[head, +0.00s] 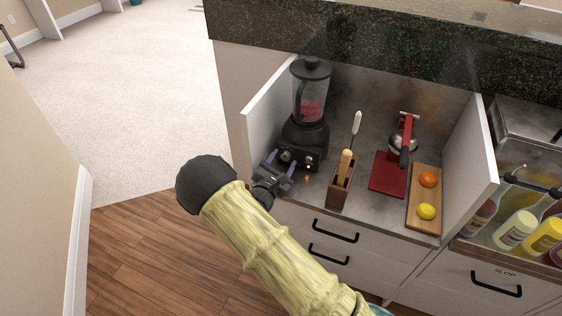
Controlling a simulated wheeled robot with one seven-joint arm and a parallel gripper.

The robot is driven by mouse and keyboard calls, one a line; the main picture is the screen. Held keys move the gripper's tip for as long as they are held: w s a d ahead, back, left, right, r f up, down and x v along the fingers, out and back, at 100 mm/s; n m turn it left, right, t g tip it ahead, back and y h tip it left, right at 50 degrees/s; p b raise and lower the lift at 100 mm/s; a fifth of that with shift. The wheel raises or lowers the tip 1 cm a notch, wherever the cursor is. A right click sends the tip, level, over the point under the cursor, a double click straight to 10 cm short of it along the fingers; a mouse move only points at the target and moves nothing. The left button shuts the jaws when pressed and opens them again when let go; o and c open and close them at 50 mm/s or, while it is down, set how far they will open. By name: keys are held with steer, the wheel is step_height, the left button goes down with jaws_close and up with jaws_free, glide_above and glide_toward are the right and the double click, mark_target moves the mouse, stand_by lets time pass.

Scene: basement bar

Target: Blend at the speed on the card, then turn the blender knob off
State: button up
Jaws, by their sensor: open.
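The blender (306,133) stands at the left end of the counter niche, its black base topped by a clear jar with red contents and a dark lid. Its base front has a light round knob (285,155) and a small glowing orange light. I cannot make out a speed card.
A wooden block (341,183) with handled tools stands close right of my gripper. Further right are a red mat (388,174), a red-handled press (405,139) and a board (413,210) with an orange and a lemon. White side panels and a dark ledge bound the niche.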

steer(key=p+v, duration=0.2)
steer(key=v, duration=1.5)
steer(key=shift+s, duration=0.1)
